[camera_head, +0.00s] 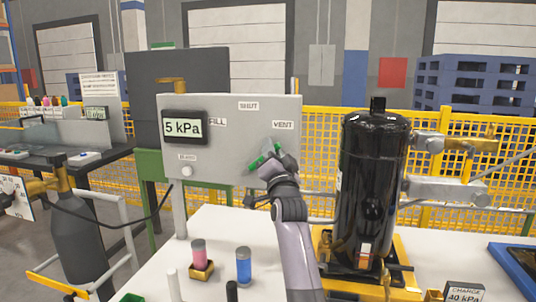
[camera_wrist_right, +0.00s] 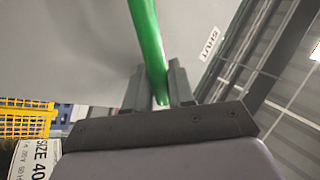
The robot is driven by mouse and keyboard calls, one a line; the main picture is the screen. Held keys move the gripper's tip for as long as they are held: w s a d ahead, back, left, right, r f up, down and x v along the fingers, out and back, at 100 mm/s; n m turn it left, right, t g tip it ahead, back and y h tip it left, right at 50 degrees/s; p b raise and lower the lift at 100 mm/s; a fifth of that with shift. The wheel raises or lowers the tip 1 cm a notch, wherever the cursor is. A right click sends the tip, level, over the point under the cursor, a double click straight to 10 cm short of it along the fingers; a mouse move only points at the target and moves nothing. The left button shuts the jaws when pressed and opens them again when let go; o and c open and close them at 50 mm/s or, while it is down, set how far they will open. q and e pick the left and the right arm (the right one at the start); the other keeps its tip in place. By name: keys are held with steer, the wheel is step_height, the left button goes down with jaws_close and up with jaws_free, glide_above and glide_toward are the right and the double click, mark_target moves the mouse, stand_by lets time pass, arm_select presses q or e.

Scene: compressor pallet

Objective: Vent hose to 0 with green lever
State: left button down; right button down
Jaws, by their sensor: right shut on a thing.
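The green lever (camera_head: 262,161) is on the front of the grey panel (camera_head: 235,110), tilted up to the right toward the VENT label (camera_head: 283,125). The display (camera_head: 184,127) on the panel reads 5 kPa. My right gripper (camera_head: 268,163) is at the lever and hides part of it. In the right wrist view the green lever (camera_wrist_right: 148,45) runs between the two fingers of the right gripper (camera_wrist_right: 161,88), which is shut on it. The SHUT label (camera_head: 248,106) is at the panel's top. My left gripper is not in view.
A black compressor (camera_head: 372,180) stands on a yellow base right of my right arm. A pink bottle (camera_head: 199,252) and a blue bottle (camera_head: 243,266) stand on the white table in front of the panel. A dark gas cylinder (camera_head: 77,235) is at left.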

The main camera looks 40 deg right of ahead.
steer(key=shift+s+d+f+m, duration=0.1)
steer(key=shift+f+m, duration=0.1)
steer(key=shift+m, duration=0.2)
steer(key=c, duration=1.1)
jaws_free()
steer(key=v, duration=0.7)
steer(key=shift+b, duration=0.4)
steer(key=shift+f, duration=0.1)
